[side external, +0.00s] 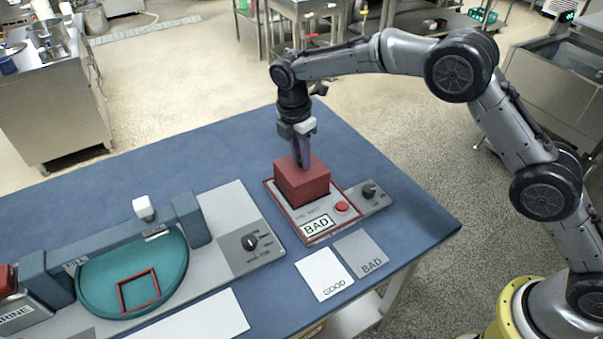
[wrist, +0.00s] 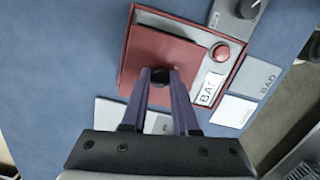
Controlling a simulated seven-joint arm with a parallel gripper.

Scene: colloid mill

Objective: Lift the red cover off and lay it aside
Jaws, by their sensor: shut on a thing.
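The red cover (side external: 302,183) is a box-shaped block over the back part of a grey panel (side external: 287,217) with a red border. My gripper (side external: 303,163) points down onto the cover from above. A dark strip shows along the cover's lower edge; I cannot tell whether the cover is clear of the panel. What lies under it is hidden.
The panel has a red button (side external: 342,208) and a BAD label (side external: 317,225). GOOD (side external: 324,273) and BAD (side external: 361,254) cards lie in front. A teal mill dish (side external: 100,283) with a red square outline stands at left. The blue table (side external: 180,165) is clear behind.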

